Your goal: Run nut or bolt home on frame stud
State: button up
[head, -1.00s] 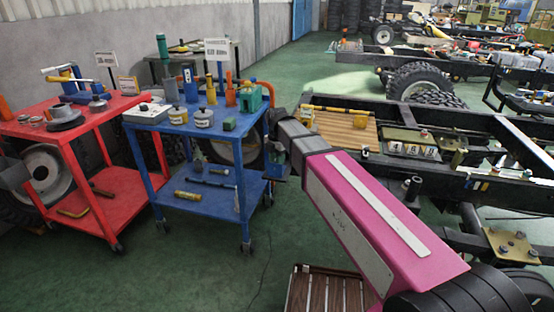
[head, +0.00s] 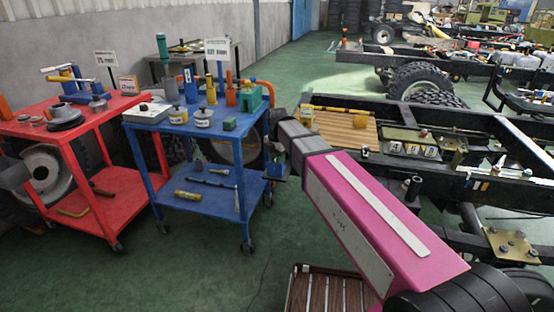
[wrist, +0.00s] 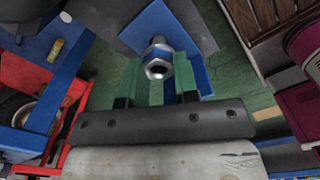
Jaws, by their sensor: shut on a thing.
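My gripper (wrist: 158,78) is shut on a metal hex fastener (wrist: 158,68), a nut or bolt, which shows between the green fingers in the wrist view. Its hexagonal end with a dark round centre faces the camera. The black chassis frame (head: 465,120) stands to the right of the arm. A yellowish plate (head: 513,246) with several studs or bolt heads sits on the frame at the lower right. I cannot tell which stud the task means.
A blue cart (head: 150,117) with pots and bottles stands left of my arm, close to the gripper. A red cart (head: 130,102) is farther left. A green tray (head: 400,134) with compartments and a wooden slatted board (head: 345,128) lie on the frame. Open green floor lies in front of the carts.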

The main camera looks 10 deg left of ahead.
jog(key=shift+f, duration=0.95)
dwell(1.6)
jog(key=shift+c, duration=0.4)
jog(key=m, duration=0.5)
jog(key=shift+w+m, duration=0.1)
jog(key=shift+m, duration=0.3)
jog(key=shift+a, duration=0.1)
jog(key=m, duration=0.6)
jog(key=shift+w, duration=0.1)
jog(key=m, duration=0.6)
jog(key=shift+w, duration=0.1)
